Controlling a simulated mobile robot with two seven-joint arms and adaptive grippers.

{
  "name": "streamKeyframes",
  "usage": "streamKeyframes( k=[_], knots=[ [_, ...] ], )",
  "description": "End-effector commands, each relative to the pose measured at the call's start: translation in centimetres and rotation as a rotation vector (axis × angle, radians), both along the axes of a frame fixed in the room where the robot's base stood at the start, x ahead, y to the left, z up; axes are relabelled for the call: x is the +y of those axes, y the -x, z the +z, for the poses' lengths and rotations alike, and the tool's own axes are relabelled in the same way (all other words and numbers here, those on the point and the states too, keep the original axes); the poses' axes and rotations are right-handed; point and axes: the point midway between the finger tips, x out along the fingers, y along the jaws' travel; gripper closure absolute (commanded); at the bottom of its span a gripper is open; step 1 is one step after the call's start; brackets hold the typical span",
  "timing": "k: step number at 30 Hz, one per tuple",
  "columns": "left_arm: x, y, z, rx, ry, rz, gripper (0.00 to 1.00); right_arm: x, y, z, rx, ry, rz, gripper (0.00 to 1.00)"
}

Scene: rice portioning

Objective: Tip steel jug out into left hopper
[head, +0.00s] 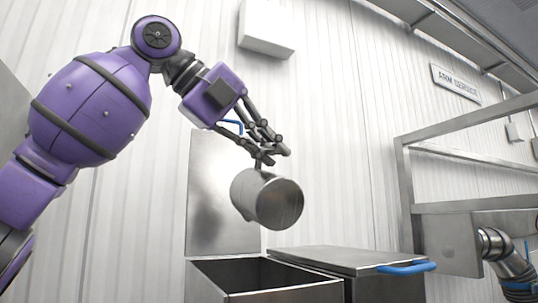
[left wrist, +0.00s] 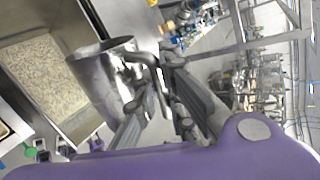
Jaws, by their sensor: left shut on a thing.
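The steel jug (head: 266,199) hangs in the air, tilted well over onto its side, above the left hopper. My left gripper (head: 266,158) is shut on its handle at the top. The left wrist view also shows the jug (left wrist: 103,82) and the gripper's fingers (left wrist: 158,90) at its handle. The left hopper (head: 228,272) is open below, its lid (head: 210,185) standing upright behind. In the left wrist view, pale grains lie inside the hopper (left wrist: 72,32). I cannot see whether the jug holds anything, and no falling stream shows. My right gripper is out of view.
A closed steel lid (head: 335,258) with a blue handle (head: 406,268) lies just right of the open hopper. A steel frame (head: 404,190) stands farther right. A white box (head: 266,27) is fixed high on the wall. The air around the jug is clear.

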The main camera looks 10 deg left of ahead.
Motion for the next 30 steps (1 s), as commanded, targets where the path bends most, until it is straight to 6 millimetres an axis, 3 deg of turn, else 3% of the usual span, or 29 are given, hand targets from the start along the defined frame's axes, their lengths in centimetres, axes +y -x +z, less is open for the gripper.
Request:
streamKeyframes(
  k=[15,30],
  knots=[
    [1.6,-2.4,1.6,0.207,0.141,-0.001,1.00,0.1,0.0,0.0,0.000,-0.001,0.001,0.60],
    [1.9,-2.8,1.8,0.242,0.164,-0.002,1.00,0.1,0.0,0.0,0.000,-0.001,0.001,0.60]
  ],
)
